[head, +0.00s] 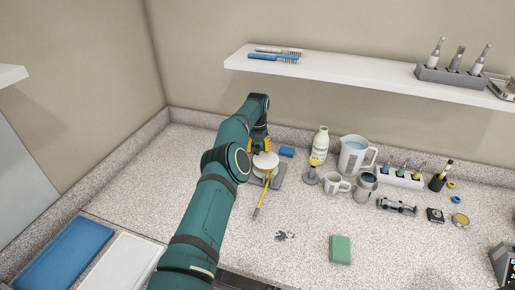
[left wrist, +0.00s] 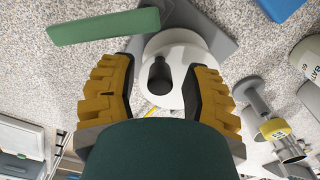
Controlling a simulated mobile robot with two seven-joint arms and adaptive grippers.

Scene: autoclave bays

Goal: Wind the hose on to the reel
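The reel (head: 265,161) is a white round drum on a grey base (head: 279,178) on the counter. The yellow hose (head: 258,206) runs from it toward the front and lies loose on the counter. My left gripper (head: 260,143) is at the reel, partly hidden by my arm in the head view. In the left wrist view its yellow fingers (left wrist: 160,95) are apart, on either side of a dark knob (left wrist: 159,75) on the white reel (left wrist: 177,52). I see gaps between knob and fingers. Most of the hose is hidden in the wrist view. My right gripper is not in view.
A blue block (head: 287,152), white bottle (head: 320,143), stand (head: 312,173), mug (head: 336,184) and jug (head: 355,156) stand to the right. A green block (head: 341,249) lies at the front. A shelf (head: 370,77) overhangs the back. Blue (head: 68,255) and white trays are front left.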

